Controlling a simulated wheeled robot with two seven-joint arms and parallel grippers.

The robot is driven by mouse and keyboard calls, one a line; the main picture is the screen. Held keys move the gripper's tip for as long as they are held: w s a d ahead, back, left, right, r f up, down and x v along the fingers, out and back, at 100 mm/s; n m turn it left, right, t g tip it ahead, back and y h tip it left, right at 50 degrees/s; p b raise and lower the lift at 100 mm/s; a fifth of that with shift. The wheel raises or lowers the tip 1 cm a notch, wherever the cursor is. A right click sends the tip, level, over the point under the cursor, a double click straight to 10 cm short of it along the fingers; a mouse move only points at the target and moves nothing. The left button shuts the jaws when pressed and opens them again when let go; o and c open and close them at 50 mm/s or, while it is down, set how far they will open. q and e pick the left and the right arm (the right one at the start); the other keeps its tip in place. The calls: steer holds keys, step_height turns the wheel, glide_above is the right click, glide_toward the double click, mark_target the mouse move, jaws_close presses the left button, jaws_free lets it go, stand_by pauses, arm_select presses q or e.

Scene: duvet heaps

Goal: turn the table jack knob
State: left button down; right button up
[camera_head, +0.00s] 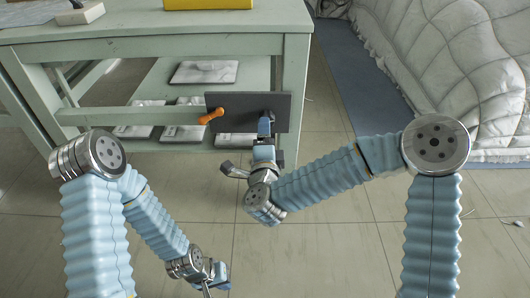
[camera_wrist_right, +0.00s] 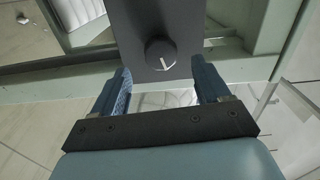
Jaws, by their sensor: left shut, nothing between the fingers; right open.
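The table jack is a dark upright panel (camera_head: 248,100) at the front of a pale green table. It carries an orange crank handle (camera_head: 211,116) on its left side. In the right wrist view a round black knob (camera_wrist_right: 161,54) with a white line stands out from the panel (camera_wrist_right: 148,22). My right gripper (camera_head: 265,130) is open in front of the panel's right part. In the right wrist view its fingers (camera_wrist_right: 162,72) lie to either side below the knob, with no visible contact. My left gripper (camera_head: 217,275) is shut and empty, low near the floor.
The green table (camera_head: 120,34) holds a yellow box (camera_head: 208,4) and a pale block (camera_head: 80,13). Several grey flat items (camera_head: 205,72) lie on its lower shelf. A white quilted duvet heap (camera_head: 440,70) stands at the right beside a blue mat (camera_head: 357,85).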

steer(key=s, duration=0.7)
steer(key=shift+s, duration=0.25)
steer(key=s+d+f+n+g+y+p, duration=0.1)
steer(key=d+f+n+g+y+p, duration=0.1)
steer(key=f+n+g+p, duration=0.45)
steer(key=s+d+f+n+g+y+p, duration=0.1)
steer(key=f+n+g+y, duration=0.15)
steer(key=f, duration=0.65)
steer(key=s+d+f+n+g+p, duration=0.2)
steer(key=s+d+f+n+g, duration=0.1)
steer(key=s, duration=0.4)
steer(key=s+d+f+n+g+p, duration=0.2)
steer(key=s+d+f+g, duration=0.3)
steer(key=s, duration=0.3)
steer(key=shift+s+d+f+n, duration=0.15)
steer(key=shift+d+f+n, duration=0.3)
steer(key=shift+n, duration=0.25)
